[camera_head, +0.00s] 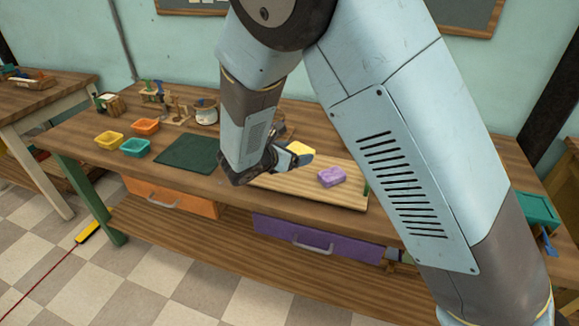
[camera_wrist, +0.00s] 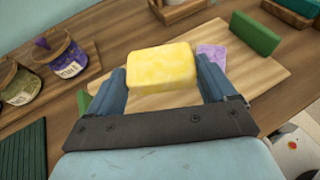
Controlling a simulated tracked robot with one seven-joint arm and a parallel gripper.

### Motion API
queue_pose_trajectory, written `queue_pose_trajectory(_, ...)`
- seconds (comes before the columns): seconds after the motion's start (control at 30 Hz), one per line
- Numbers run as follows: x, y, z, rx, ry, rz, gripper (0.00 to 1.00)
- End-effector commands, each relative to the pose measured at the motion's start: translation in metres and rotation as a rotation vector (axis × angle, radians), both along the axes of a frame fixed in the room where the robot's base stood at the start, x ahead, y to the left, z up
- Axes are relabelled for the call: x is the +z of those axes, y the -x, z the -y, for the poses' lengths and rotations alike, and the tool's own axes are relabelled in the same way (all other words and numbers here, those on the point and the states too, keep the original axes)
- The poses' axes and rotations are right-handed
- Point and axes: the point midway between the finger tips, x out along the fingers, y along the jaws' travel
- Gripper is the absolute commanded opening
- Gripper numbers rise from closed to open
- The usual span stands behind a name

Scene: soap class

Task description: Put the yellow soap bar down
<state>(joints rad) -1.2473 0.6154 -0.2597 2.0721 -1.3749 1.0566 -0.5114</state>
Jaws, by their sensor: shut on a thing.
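The yellow soap bar (camera_wrist: 161,68) is a pale yellow block with rounded edges, held between the two blue fingers of my gripper (camera_wrist: 163,84) in the wrist view. In the head view the yellow soap bar (camera_head: 301,148) shows partly behind my gripper (camera_head: 290,160), over the light wooden board (camera_head: 325,191). I cannot tell how high it is above the board. A purple soap bar (camera_head: 331,177) lies on the board to the right. It also shows in the wrist view (camera_wrist: 213,55), just beyond the right finger.
A green block (camera_wrist: 254,33) stands at the board's edge. A dark green mat (camera_head: 188,153) lies left of the board. Yellow (camera_head: 109,139), orange (camera_head: 145,126) and teal (camera_head: 135,147) bins stand further left. Jars (camera_wrist: 60,55) stand at the back. The board's front is bare.

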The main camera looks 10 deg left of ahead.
Motion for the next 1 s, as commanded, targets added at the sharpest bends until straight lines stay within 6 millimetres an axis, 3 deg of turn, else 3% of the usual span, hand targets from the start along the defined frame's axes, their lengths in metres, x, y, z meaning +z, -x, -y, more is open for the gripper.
queue_pose_trajectory(0.3, -0.038, -0.025, -0.019, -0.001, 0.002, 0.001, 0.46)
queue_pose_trajectory(0.57, -0.048, -0.031, -0.024, 0.0, 0.001, 0.0, 0.46)
queue_pose_trajectory(0.8, -0.077, -0.033, -0.025, 0.001, 0.003, 0.0, 0.46)
queue_pose_trajectory(1.0, -0.08, -0.033, -0.025, 0.0, 0.0, 0.001, 0.46)
